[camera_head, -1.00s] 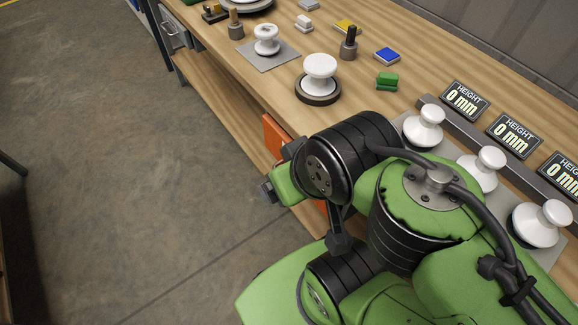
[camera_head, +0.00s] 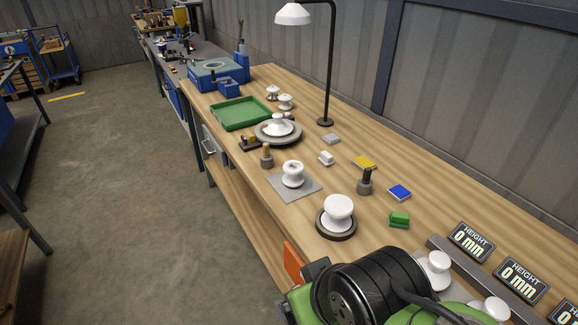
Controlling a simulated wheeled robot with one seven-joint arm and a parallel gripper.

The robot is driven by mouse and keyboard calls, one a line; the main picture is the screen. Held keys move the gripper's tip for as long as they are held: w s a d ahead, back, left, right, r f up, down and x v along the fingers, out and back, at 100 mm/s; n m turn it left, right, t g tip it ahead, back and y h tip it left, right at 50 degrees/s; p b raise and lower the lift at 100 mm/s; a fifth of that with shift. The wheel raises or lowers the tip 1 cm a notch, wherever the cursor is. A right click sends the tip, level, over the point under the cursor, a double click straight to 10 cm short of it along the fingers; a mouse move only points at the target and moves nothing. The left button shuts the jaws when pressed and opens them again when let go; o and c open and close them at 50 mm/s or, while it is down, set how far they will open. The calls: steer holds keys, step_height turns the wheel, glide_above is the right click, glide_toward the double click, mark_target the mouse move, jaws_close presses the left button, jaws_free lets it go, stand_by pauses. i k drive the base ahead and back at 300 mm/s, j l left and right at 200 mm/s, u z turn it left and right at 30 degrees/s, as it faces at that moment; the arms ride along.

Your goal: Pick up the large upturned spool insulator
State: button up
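Several white spool insulators stand on the wooden bench. One large white spool (camera_head: 338,208) stands on a dark round base near the bench's front edge, just beyond my arm. A smaller white spool (camera_head: 292,172) stands on a grey square mat further back. More white spools, one of them here (camera_head: 436,268), stand by the height displays at lower right, partly hidden by my arm. I cannot tell for sure which spool is upturned. My green and black arm fills the bottom of the view; my gripper's fingers do not show.
Height displays (camera_head: 471,242) reading 0 mm stand behind a grey bar at right. A dark peg (camera_head: 365,181), a green block (camera_head: 399,219), a blue block (camera_head: 399,192) and a yellow block (camera_head: 364,162) lie near the spools. A green tray (camera_head: 240,113) and a lamp (camera_head: 328,70) stand further back.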

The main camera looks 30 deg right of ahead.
mark_target(337, 215)
steer(key=i+j+z, duration=0.25)
steer(key=i+z, duration=0.15)
steer(key=i+j+z, duration=0.8)
steer(key=j, duration=0.15)
steer(key=k, duration=0.1)
